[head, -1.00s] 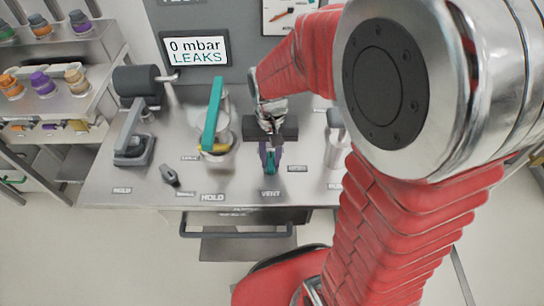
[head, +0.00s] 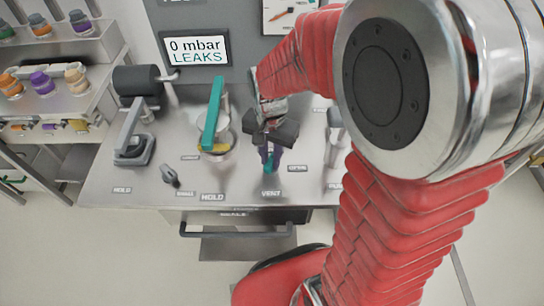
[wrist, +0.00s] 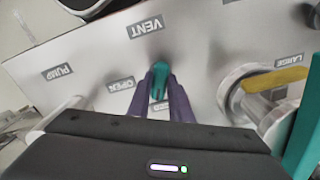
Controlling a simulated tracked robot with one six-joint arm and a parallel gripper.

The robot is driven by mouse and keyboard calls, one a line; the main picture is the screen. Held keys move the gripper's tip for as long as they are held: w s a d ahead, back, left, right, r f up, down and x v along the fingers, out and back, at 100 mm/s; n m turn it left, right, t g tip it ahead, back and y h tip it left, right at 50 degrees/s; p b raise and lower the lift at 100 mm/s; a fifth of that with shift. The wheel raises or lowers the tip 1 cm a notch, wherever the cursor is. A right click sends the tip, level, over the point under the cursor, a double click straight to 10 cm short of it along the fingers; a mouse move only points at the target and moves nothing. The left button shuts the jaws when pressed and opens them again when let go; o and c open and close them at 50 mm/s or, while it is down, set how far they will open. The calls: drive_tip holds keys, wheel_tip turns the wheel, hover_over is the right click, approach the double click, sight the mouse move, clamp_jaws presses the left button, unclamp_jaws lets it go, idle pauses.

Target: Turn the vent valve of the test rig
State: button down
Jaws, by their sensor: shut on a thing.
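The vent valve's teal handle (head: 268,168) stands on the steel bench by the VENT label, and it also shows in the wrist view (wrist: 159,80). My gripper (head: 270,160) points down over it. In the wrist view its two purple fingers (wrist: 160,88) are shut on the teal handle, one on each side. An OPEN label (wrist: 121,85) lies left of the fingers there, and another label is partly hidden behind them. The rig's display (head: 196,50) reads "0 mbar LEAKS".
A teal lever (head: 213,112) over a round fitting with a yellow part stands just left of my gripper. Further left are a grey lever clamp (head: 130,140) and a small dark knob (head: 169,176). A shelf with coloured caps (head: 42,82) is at far left.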

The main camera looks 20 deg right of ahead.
drive_tip(key=m, duration=0.6)
drive_tip(key=shift+s, duration=0.1)
drive_tip(key=m, duration=0.7)
idle(0.4)
drive_tip(key=c, duration=1.6)
unclamp_jaws()
